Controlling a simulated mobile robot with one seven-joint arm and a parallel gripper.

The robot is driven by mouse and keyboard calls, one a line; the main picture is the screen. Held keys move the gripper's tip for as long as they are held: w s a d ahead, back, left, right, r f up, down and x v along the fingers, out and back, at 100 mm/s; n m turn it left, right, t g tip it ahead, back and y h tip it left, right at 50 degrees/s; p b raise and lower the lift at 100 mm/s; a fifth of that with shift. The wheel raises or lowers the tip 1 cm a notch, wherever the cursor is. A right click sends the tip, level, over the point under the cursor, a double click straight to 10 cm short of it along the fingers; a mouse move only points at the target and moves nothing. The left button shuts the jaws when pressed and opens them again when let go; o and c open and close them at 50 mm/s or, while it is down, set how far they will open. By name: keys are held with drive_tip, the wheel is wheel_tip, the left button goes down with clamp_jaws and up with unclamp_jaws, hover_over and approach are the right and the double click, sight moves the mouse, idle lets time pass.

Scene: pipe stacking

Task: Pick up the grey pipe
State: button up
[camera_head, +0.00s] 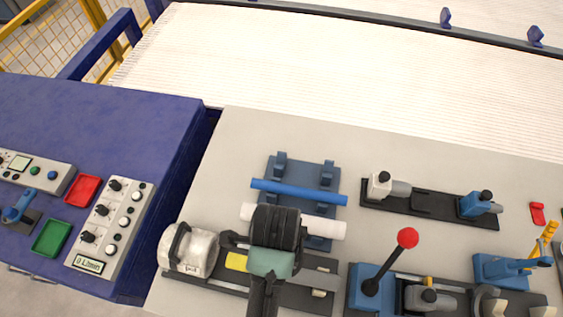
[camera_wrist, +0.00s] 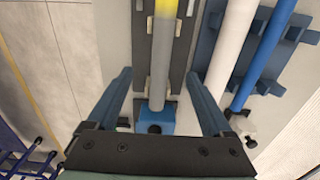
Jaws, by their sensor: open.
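The grey pipe (camera_wrist: 168,82) lies lengthwise in the wrist view, on a dark rail fixture. Its far end meets a yellow part (camera_wrist: 165,18), and its near end reaches a blue block (camera_wrist: 154,118). My gripper (camera_wrist: 159,76) is open and empty, with one finger on each side of the pipe's line and gaps to both. I cannot tell how far above the pipe the fingers are. In the head view, my gripper (camera_head: 265,285) and wrist cover much of the fixture and pipe; the yellow part (camera_head: 238,261) shows to their left.
A blue rack (camera_head: 316,172) beside the fixture holds a blue pipe (camera_head: 298,192) and a white pipe (camera_head: 322,226). A white cylindrical unit (camera_head: 190,252) stands left. A red-knobbed lever (camera_head: 407,238) and blue clamps stand right. The bench's back left is clear.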

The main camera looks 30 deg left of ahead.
wheel_tip(320, 180, down, 7)
drive_tip(key=shift+d+r, duration=0.1)
drive_tip(key=shift+d, duration=0.05)
drive_tip(key=shift+w+d+f+p, duration=0.15)
drive_tip(key=shift+f+p, duration=0.2)
drive_tip(key=shift+f, duration=1.05)
drive_tip(key=shift+w+d+f+p, duration=0.1)
drive_tip(key=shift+f+p, duration=0.25)
drive_tip(key=shift+f, duration=1.05)
clamp_jaws()
